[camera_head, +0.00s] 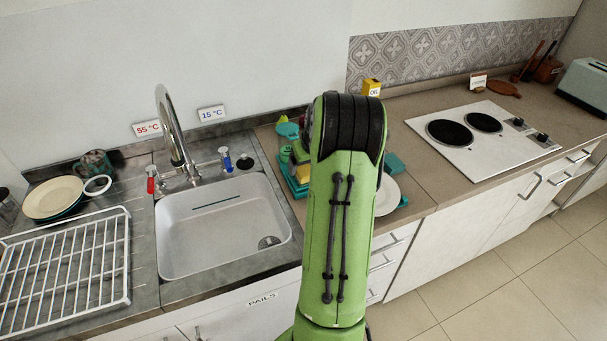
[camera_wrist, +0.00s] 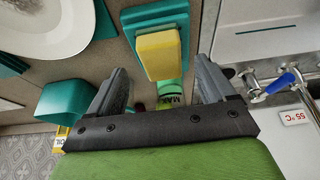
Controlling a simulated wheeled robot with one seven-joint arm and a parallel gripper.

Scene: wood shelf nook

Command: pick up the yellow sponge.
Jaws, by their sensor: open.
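The yellow sponge (camera_wrist: 158,55) is a plain block in the wrist view, at a teal holder (camera_wrist: 154,17). It also shows in the head view (camera_head: 304,172), small and partly covered by my arm, on the counter right of the sink. My gripper (camera_wrist: 160,67) is open and empty, its two dark fingers spread. In the wrist view the sponge appears between the fingers, with gaps on both sides and no contact visible. I cannot tell how far above or short of it the fingertips are. In the head view my arm hides the gripper.
A green labelled bottle (camera_wrist: 172,91) stands close to the sponge, between the fingers in the wrist view. A teal container (camera_wrist: 62,102) is by the left finger. A white plate (camera_head: 387,196), the sink (camera_head: 222,235) with its faucet (camera_head: 172,125), and a stove (camera_head: 480,140) are nearby.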

